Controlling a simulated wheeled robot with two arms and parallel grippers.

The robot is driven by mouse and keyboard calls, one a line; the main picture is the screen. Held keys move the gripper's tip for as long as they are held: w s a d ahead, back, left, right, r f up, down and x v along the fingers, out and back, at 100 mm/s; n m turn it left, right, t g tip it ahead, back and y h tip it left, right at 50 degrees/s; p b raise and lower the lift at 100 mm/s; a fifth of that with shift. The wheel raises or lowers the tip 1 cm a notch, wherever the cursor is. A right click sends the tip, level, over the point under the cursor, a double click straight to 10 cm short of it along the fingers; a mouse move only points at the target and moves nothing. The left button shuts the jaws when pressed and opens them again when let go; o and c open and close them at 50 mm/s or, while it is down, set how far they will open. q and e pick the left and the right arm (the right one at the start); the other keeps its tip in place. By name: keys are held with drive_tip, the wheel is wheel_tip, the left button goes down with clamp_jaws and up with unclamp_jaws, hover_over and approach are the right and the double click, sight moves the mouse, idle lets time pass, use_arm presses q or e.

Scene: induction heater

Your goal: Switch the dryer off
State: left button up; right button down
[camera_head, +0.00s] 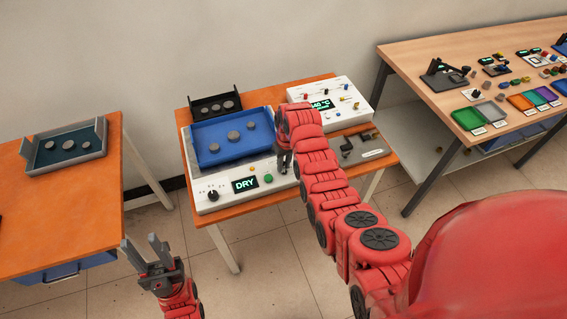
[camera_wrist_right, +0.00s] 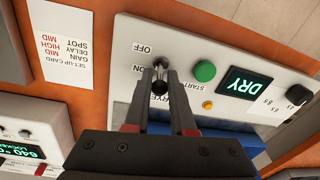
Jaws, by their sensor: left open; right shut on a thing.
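The white dryer (camera_head: 220,193) stands at the front of the middle orange table, its display (camera_head: 245,184) lit with DRY. In the right wrist view its panel (camera_wrist_right: 185,45) appears upside down, with the lit display (camera_wrist_right: 243,87) and a small toggle switch (camera_wrist_right: 160,64) beside OFF and ON labels. My right gripper (camera_wrist_right: 161,78) is shut on the switch's dark lever; the fingers partly hide it, and I cannot tell its position. In the head view my right gripper (camera_head: 284,162) is at the panel's right end. My left gripper (camera_head: 147,250) is open and empty, left of the table.
A green button (camera_wrist_right: 205,71) and an orange lamp (camera_wrist_right: 207,105) sit near the switch. A blue tray (camera_head: 205,130) with grey discs lies behind the panel. A white heater unit (camera_head: 345,92) and a setup card (camera_wrist_right: 60,42) are close by.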

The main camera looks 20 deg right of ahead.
sight(284, 172)
drive_tip(key=shift+s+t, duration=0.3)
drive_tip(key=shift+t, duration=0.3)
drive_tip(key=shift+s+f+t, duration=0.1)
drive_tip(key=shift+s+t, duration=0.05)
drive_tip(key=shift+t, duration=0.25)
drive_tip(key=shift+s+f+t+b, duration=0.25)
drive_tip(key=shift+s+t+b, duration=0.1)
drive_tip(key=shift+t+b, duration=0.55)
drive_tip(key=t+b, duration=0.1)
drive_tip(key=b, duration=0.1)
drive_tip(key=s+t+b, duration=0.1)
drive_tip(key=b, duration=0.1)
drive_tip(key=shift+f+t, duration=0.15)
drive_tip(key=shift+t, duration=0.25)
drive_tip(key=shift+s+t+b, duration=0.15)
drive_tip(key=shift+t+b, duration=0.55)
drive_tip(key=shift+b, duration=0.15)
drive_tip(key=shift+r, duration=0.25)
drive_tip(key=c, duration=0.8)
unclamp_jaws()
drive_tip(key=shift+o, duration=0.2)
